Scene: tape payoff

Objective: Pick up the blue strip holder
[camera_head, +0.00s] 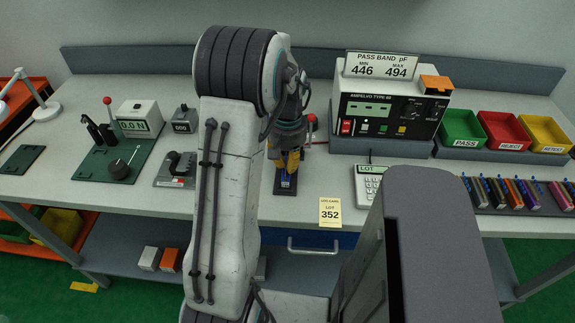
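My gripper (287,163), with yellow fingers, points down over the middle of the bench, partly hidden behind my arm. At the right, a dark rack (530,211) holds several slim coloured holders in a row. A blue one (472,191) stands near its left end, well away from my gripper. I cannot tell which blue piece is the strip holder.
A meter box (392,110) stands behind to the right, with green (461,126), red (503,130) and yellow (544,133) bins beside it. A tester with green mat (117,160) is left.

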